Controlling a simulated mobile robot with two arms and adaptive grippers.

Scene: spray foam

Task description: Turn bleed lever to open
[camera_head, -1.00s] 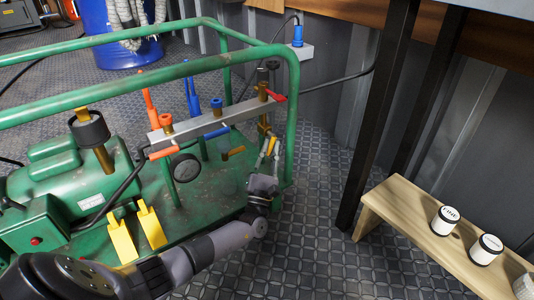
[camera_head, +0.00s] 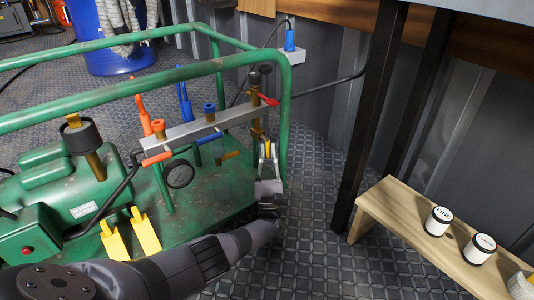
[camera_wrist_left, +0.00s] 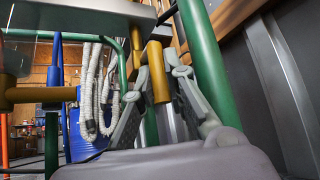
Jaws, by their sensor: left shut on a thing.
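The green spray-foam machine (camera_head: 215,180) carries a grey manifold bar (camera_head: 200,126) with coloured levers. My left gripper (camera_head: 267,148) is at the bar's right end, below the red lever (camera_head: 268,99), beside the green frame post. Its fingers are shut on a brass-coloured piece, which shows as an upright brass cylinder (camera_wrist_left: 158,72) between the fingers in the left wrist view. I cannot tell for certain whether this is the bleed lever. My right gripper is not in view.
The frame's green tubes run over and beside the manifold, close to my gripper. A table's dark legs (camera_head: 370,110) and a wooden bench (camera_head: 400,222) with white jars (camera_head: 439,221) stand at right. A blue drum (camera_head: 105,50) is at the back left. Floor between is clear.

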